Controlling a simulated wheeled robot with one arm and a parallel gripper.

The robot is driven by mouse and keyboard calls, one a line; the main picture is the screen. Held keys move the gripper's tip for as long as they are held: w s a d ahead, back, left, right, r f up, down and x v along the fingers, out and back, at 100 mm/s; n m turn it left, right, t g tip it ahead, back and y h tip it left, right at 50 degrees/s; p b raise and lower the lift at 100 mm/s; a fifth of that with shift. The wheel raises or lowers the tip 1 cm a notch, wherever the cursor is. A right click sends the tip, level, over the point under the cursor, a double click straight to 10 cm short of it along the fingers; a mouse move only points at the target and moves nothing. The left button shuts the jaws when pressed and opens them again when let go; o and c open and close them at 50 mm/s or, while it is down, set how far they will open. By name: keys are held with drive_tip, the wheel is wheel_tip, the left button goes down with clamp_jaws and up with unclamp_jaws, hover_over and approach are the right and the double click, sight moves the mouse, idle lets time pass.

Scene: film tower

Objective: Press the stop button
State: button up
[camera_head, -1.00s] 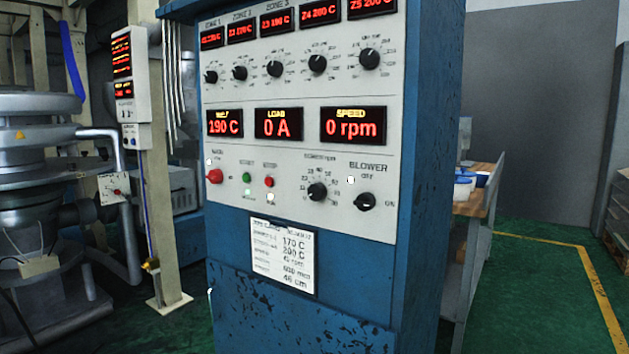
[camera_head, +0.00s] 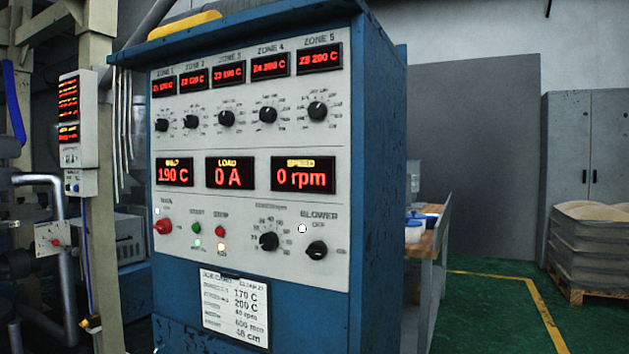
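The stop button (camera_head: 220,231) is a small red round button in the lower left of the white panel on the blue control cabinet (camera_head: 377,200). A green start button (camera_head: 196,228) is just left of it, and a larger red main knob (camera_head: 162,227) is further left. Below the two buttons are a greenish lamp (camera_head: 197,244) and a pale, warm-lit lamp (camera_head: 221,248). The load display (camera_head: 229,174) reads 0 A and the speed display (camera_head: 303,175) reads 0 rpm. My gripper is not in view.
A black speed dial (camera_head: 268,241) and a blower switch (camera_head: 316,250) sit right of the stop button. A job card (camera_head: 235,311) hangs below. A beam with a display box (camera_head: 78,120) stands left.

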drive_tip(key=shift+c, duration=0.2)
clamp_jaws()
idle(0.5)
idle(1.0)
